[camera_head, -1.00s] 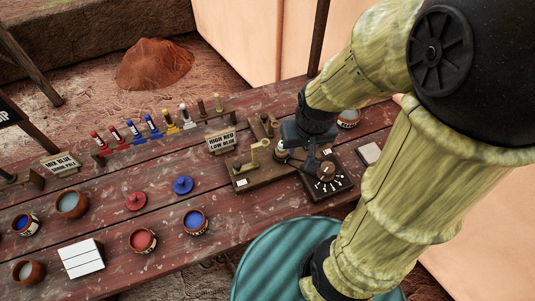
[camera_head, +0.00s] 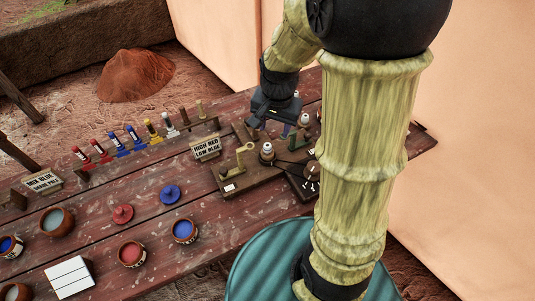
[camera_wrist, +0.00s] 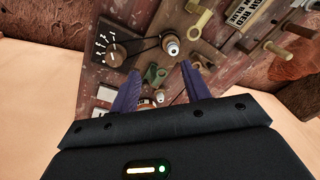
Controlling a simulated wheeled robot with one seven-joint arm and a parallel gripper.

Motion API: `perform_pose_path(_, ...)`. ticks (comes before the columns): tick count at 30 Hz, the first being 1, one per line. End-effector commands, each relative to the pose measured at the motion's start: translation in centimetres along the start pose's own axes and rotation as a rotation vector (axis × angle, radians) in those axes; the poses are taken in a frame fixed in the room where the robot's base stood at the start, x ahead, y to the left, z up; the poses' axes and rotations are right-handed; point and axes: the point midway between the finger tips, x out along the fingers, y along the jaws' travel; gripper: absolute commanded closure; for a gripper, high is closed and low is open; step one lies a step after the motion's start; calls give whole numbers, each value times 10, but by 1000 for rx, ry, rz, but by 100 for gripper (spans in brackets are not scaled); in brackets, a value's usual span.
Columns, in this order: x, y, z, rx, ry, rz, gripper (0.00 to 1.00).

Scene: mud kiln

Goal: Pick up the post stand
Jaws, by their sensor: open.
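My gripper (camera_wrist: 160,92) is open, its two dark purple fingers apart and pointing down at the table. It also shows in the head view (camera_head: 274,118), above the back right part of the table. An olive-green upright piece (camera_wrist: 155,75), which looks like a small post stand, lies just beyond and between the fingertips in the wrist view; I cannot be sure it is the post stand. A small white-topped piece (camera_wrist: 160,97) shows between the fingers, closer to the palm. Nothing is visibly held. My arm hides part of this area in the head view.
A wooden board with a yellow bracket (camera_head: 245,152) and a white-capped post (camera_head: 267,150) stands close by. A dial board (camera_wrist: 115,54) is beside it. A "HIGH RED LOW BLUE" sign (camera_head: 206,148) and a rack of coloured tubes (camera_head: 134,137) are to the left.

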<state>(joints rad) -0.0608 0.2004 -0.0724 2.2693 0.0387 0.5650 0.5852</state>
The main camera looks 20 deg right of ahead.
Motion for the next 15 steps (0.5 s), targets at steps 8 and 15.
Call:
perform_pose_path(8,16,-32,-40,473,-58,76,53)
perform_pose_path(15,17,-36,-45,556,-64,90,53)
